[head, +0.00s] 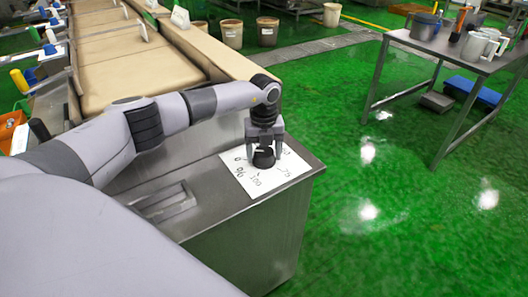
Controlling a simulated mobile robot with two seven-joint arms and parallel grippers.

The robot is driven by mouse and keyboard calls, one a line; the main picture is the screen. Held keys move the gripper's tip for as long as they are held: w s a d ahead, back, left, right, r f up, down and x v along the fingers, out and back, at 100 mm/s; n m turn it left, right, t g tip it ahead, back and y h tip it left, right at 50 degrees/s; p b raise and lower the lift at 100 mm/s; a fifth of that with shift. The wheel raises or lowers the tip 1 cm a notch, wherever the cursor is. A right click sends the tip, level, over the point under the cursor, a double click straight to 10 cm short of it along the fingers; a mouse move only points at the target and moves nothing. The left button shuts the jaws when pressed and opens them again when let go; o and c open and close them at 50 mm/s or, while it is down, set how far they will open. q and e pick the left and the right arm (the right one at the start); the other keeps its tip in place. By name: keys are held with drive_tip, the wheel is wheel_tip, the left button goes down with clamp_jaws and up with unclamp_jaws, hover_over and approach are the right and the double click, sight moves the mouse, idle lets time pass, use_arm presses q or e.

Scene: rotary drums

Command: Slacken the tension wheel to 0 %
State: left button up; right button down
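The tension wheel (263,158) is a small black knob on a white dial sheet (290,181), on the steel top of a cabinet. The sheet's readable marks include 0, %, 100 and what looks like 75. My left gripper (265,145) points down over the wheel, its two fingers apart and at either side of the wheel's top. I cannot tell whether the fingers touch it. The gripper hides part of the wheel and sheet, and I cannot read the wheel's setting. My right gripper is not in view.
A tan conveyor belt (125,63) runs behind my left arm. A recessed handle (165,200) sits in the cabinet top (212,207). A steel table (440,48) with jugs and pots stands at the right. Bins (268,32) stand at the back. The green floor between is clear.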

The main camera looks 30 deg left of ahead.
sight(264, 151)
use_arm(q)
drive_tip(key=shift+o, duration=0.7)
wheel_tip(264, 151, up, 7)
drive_tip(key=shift+r+b, duration=0.1)
drive_tip(key=shift+b, duration=0.3)
